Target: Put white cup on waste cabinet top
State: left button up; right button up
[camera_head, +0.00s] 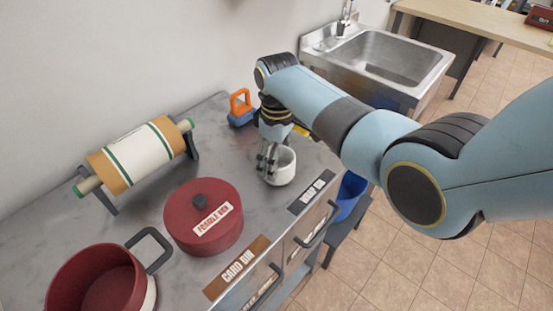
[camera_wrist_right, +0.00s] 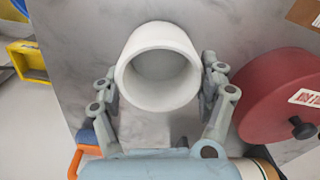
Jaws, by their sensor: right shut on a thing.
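The white cup (camera_head: 284,170) is upright at or just above the grey waste cabinet top (camera_head: 260,235); I cannot tell whether its base touches. My right gripper (camera_head: 268,162) reaches down from above and is shut on the cup. In the right wrist view the cup (camera_wrist_right: 150,32) shows its open, empty mouth between the two fingers (camera_wrist_right: 160,85). The grey top lies behind it. My left gripper is not in view.
A red lidded pot (camera_head: 190,225) stands left of the cup, and an open red pot (camera_head: 75,285) nearer the front left. A paper roll on a holder (camera_head: 135,158) stands by the wall. An orange-and-blue item (camera_head: 240,107) lies behind. A sink (camera_head: 385,60) is beyond.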

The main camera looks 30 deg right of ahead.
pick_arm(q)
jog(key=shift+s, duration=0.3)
pick_arm(e)
jog(key=shift+f, duration=0.4)
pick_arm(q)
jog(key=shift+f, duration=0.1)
pick_arm(e)
jog(key=shift+f, duration=0.15)
jog(key=o, duration=1)
jog(key=shift+r, duration=0.45)
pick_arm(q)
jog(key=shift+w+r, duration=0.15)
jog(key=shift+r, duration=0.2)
pick_arm(e)
notch_tip(320, 180, up, 11)
jog(key=shift+d+r, duration=0.15)
jog(key=shift+r, duration=0.05)
jog(key=shift+w, duration=0.1)
